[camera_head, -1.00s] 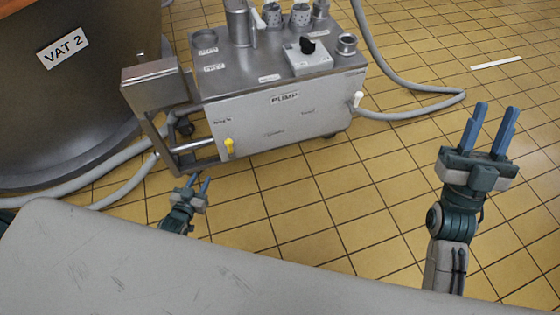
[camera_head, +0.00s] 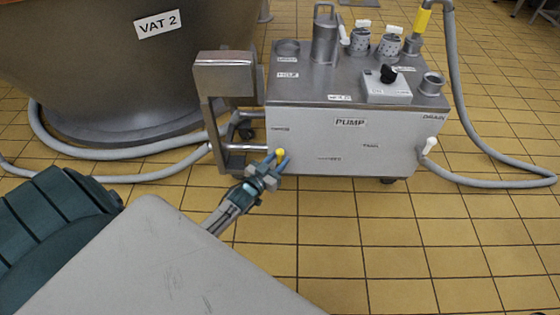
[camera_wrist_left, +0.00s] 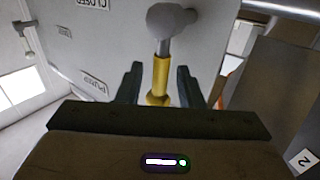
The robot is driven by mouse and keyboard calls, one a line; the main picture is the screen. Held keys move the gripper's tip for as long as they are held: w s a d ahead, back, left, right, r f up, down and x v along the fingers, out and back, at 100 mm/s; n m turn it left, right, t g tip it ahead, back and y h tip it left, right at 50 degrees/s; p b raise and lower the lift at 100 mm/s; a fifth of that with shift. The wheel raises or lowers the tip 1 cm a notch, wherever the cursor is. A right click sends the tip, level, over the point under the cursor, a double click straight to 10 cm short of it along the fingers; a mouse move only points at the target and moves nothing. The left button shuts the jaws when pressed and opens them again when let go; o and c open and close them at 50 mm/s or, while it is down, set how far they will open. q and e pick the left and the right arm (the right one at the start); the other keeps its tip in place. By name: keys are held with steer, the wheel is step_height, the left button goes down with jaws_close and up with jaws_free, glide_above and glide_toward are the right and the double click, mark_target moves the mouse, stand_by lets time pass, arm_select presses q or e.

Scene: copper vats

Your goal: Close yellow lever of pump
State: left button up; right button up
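The pump (camera_head: 345,140) is a grey metal box on wheels with a PUMP label on its front. Its yellow lever (camera_head: 280,152) sits low at the left of the front face. In the left wrist view the lever (camera_wrist_left: 161,75) hangs from a grey metal knob. My left gripper (camera_head: 276,162) is at the lever, with a finger on each side of it. In the wrist view my gripper (camera_wrist_left: 160,85) is open, with a small gap between the lever and each finger. My right gripper is not in view.
A metal frame with a box (camera_head: 225,75) stands at the pump's left side. VAT 2 (camera_head: 90,60) is behind it at left. Grey hoses (camera_head: 130,178) run along the floor on both sides. A white lever (camera_head: 430,145) is at the pump's right. Tiled floor in front is clear.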

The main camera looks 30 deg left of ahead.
arm_select(q)
steer(key=shift+w, duration=0.6)
jaws_close()
